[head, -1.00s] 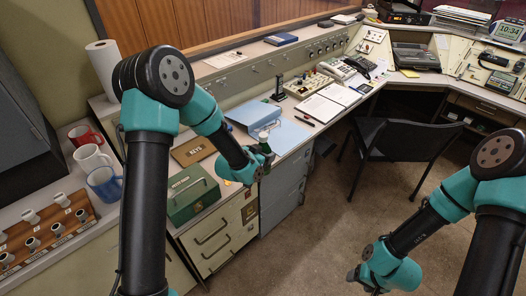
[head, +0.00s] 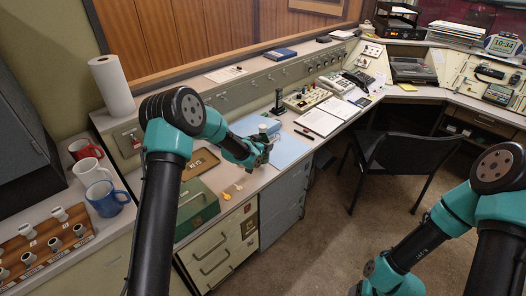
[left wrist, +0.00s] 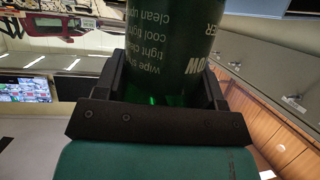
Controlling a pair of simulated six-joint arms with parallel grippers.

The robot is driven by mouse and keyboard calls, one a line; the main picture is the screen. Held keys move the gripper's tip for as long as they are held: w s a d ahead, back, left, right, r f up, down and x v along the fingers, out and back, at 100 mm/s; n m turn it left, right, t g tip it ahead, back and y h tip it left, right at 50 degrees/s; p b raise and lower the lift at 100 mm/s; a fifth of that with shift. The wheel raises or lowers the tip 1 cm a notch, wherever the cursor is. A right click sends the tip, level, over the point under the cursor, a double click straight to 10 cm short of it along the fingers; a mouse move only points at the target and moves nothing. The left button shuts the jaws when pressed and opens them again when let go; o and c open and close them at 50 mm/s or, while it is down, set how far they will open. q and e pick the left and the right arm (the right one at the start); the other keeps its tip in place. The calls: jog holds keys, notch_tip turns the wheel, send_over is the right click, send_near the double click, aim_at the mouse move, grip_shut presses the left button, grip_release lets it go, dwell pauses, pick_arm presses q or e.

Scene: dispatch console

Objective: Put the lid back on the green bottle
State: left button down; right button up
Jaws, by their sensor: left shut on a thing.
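My left gripper (head: 264,150) is shut on the green bottle (left wrist: 175,50), which fills the space between the fingers in the left wrist view and shows pale printed text. In the head view the fingers hide most of the bottle. A small whitish piece (head: 263,129) shows just above the fingers; I cannot tell whether it is the bottle's top. The gripper is over the light blue mat (head: 290,150) near the counter's front edge. I cannot make out a separate lid. My right gripper (head: 358,288) is low at the bottom edge, over the floor, its fingers unclear.
A green box (head: 197,212) and a brown tray (head: 200,163) stand left of the mat, with two small yellow-orange items (head: 232,192) nearby. A blue folder (head: 248,124) lies behind the gripper. A black joystick (head: 278,103) and papers (head: 320,121) are to the right.

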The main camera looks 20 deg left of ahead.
pick_arm(q)
jog(key=shift+f, duration=1.75)
jog(key=shift+f, duration=0.15)
jog(key=shift+c, duration=1)
grip_release()
jog(key=shift+r, duration=0.2)
jog(key=v, duration=1.2)
